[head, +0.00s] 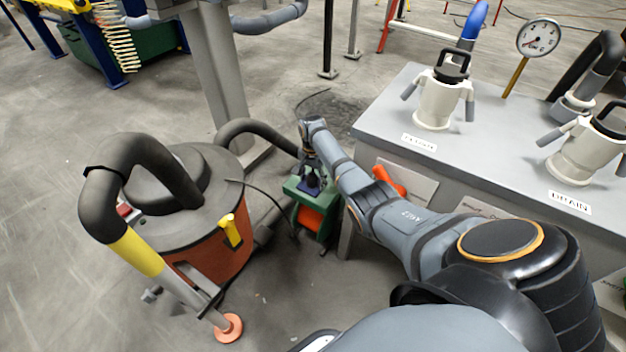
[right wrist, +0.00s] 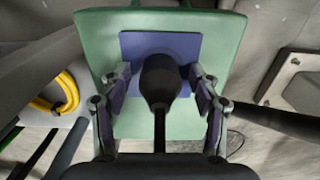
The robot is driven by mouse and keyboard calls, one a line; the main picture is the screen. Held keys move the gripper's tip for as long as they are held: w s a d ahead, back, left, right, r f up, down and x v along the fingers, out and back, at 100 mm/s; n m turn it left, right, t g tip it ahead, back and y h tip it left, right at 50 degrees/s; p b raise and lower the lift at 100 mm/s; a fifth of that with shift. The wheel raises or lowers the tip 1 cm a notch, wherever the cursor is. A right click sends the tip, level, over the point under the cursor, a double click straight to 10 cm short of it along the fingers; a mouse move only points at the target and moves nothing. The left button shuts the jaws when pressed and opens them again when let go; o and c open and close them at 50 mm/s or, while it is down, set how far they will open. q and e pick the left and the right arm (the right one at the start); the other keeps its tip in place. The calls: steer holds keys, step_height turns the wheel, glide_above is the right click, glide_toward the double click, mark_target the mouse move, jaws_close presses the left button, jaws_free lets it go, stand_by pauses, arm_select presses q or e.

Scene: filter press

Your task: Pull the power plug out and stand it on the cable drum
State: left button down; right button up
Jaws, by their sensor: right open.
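The cable drum (head: 316,218) is a green frame with an orange reel, standing on the floor near the middle of the head view. Its green top (right wrist: 225,40) carries a blue square pad (right wrist: 185,42), seen in the right wrist view. The black power plug (right wrist: 160,78) is over this pad, its cable running toward the bottom of the picture. Whether it rests on the pad is unclear. My right gripper (head: 312,172) is just above the drum. In the right wrist view, its open fingers (right wrist: 160,88) stand on both sides of the plug, with gaps. My left gripper is out of view.
A round orange vessel (head: 205,255) with a thick black hose stands left of the drum. A grey bench (head: 400,110) with white hose couplings and a gauge (head: 538,38) is at the right. A thin cable (head: 268,195) runs between vessel and drum. Open floor lies at the far left.

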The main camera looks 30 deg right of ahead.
mark_target(312, 172)
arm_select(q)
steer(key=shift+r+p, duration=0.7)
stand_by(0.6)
arm_select(e)
steer(key=shift+c, duration=0.5)
jaws_close()
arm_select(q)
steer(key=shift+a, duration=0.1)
